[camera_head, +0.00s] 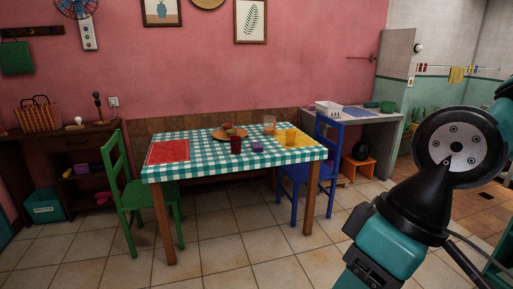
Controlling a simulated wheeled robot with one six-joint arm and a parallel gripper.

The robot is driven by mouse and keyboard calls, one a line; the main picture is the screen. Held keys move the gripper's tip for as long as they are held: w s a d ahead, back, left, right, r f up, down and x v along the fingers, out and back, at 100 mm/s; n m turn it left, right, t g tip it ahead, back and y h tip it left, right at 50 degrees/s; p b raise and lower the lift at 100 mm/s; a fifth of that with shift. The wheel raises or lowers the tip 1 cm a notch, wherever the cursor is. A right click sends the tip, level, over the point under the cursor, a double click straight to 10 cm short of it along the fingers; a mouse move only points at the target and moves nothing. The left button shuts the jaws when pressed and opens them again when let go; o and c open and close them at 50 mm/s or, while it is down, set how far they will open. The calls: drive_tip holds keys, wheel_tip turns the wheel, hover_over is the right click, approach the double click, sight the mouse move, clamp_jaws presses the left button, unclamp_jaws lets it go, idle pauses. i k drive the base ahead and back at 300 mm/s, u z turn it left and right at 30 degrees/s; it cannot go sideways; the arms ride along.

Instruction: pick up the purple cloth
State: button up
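A small, low purple thing (257,147) lies on the checked tablecloth of the dining table (195,167), near the middle, to the right of a dark red cup (236,146). It looks like a folded cloth, but is too small to be sure. Another purple item (82,168) is on the shelf of the dark cabinet at the left. My arm fills the right side of the picture, with its teal and black links well in front of the table. My gripper's fingers are not seen.
A green chair (122,190) stands at the table's left and a blue chair (296,172) at its right. The tiled floor in front is clear.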

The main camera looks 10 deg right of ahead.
sight(256, 146)
drive_tip(key=z, duration=0.05)
drive_tip(key=i, duration=1.65)
drive_tip(key=u, duration=0.45)
drive_tip(key=i, duration=1.8)
drive_tip(key=u, duration=0.35)
